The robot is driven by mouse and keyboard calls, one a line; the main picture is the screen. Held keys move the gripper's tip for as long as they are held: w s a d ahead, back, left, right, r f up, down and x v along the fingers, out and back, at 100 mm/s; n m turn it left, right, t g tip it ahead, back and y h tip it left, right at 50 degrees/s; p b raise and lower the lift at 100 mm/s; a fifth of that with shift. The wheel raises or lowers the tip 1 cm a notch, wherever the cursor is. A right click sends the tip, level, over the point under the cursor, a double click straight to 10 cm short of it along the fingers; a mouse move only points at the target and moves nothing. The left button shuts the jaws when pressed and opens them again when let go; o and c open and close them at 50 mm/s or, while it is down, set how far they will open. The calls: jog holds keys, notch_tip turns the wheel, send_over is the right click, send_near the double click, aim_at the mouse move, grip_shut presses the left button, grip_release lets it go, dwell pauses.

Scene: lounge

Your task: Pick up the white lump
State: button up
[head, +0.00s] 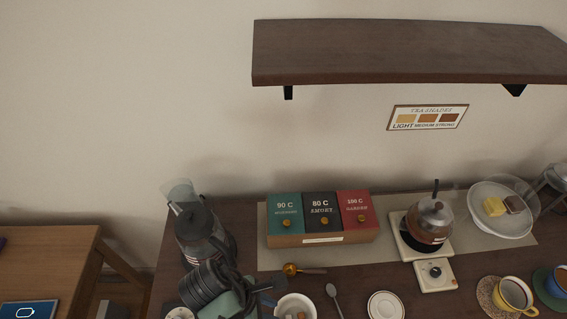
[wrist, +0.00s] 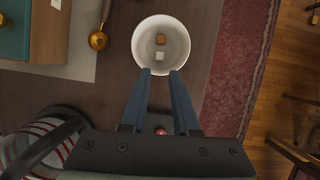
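The white lump (wrist: 160,56) lies on the floor of a white bowl (wrist: 137,50) in the wrist view. A brown lump (wrist: 161,39) lies just beyond it in the same bowl. My gripper (wrist: 160,73) is open and empty, its two blue-grey fingers spread at the bowl's near rim, with the white lump lined up beyond the gap. The height of the fingertips above the bowl is hard to tell. In the head view the bowl (head: 283,303) is cut by the bottom edge, just right of my gripper, and its lumps show only in part.
A brass-coloured ball-ended utensil (head: 290,270) and a spoon (head: 334,295) lie close to the bowl. The tea box (head: 320,239), a glass teapot (head: 432,222) on its warmer and a covered plate (head: 500,222) stand behind. A shelf (head: 400,55) hangs above.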

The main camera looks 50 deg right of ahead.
aim_at(291, 317)
jog(key=x, duration=0.4)
jog(key=p+x, duration=0.1)
jog(key=x, duration=0.4)
jog(key=shift+s+d, duration=0.15)
grip_shut()
